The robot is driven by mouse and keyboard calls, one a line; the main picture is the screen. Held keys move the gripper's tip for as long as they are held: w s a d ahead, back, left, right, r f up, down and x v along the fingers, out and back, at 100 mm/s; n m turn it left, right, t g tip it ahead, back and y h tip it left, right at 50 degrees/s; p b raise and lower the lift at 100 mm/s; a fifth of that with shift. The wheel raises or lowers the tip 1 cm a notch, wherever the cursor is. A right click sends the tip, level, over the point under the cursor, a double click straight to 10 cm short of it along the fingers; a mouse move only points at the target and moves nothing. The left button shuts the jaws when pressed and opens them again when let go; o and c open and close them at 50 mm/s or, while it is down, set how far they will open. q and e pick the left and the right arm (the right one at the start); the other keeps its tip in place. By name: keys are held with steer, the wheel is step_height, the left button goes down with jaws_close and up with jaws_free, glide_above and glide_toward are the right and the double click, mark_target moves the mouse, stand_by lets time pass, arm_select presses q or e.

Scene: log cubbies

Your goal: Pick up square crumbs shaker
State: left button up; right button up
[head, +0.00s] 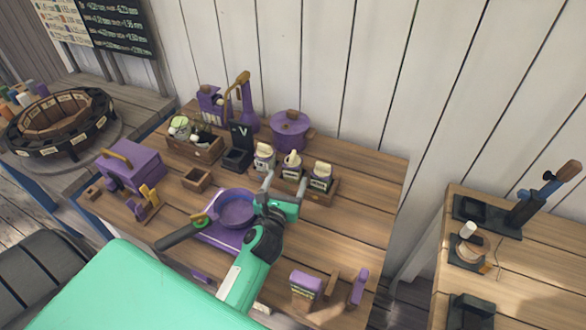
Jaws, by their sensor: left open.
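Three small white-topped containers with dark labels stand in a row of wooden holders at the middle of the table: a left one (264,156), a middle one (292,163) and a right one (321,175). The right one looks boxy. The labels are too small to read, so I cannot tell which is the square crumbs shaker. My left gripper (285,186) is open and empty, just in front of the row, its fingers pointing toward the containers. My right gripper is not in view.
A purple pan (236,208) lies beside my left gripper. A purple pot (291,131) stands behind the row. A purple box (131,166) and a wooden crate (196,150) are at left. A purple-topped block (305,285) is near the front edge. The table's right side is clear.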

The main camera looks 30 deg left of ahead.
mark_target(290, 170)
arm_select(q)
steer(key=shift+x, duration=1)
steer(key=p+x, duration=0.1)
steer(key=x, duration=0.4)
steer(key=shift+w+p, duration=0.15)
steer(key=shift+p, duration=0.15)
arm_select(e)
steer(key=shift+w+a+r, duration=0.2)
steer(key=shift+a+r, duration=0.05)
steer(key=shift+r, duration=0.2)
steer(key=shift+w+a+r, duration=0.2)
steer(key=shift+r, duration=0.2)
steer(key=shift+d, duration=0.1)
arm_select(q)
steer(key=c, duration=1.2)
steer(key=shift+o, duration=0.2)
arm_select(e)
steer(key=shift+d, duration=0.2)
arm_select(q)
steer(key=shift+r, duration=0.1)
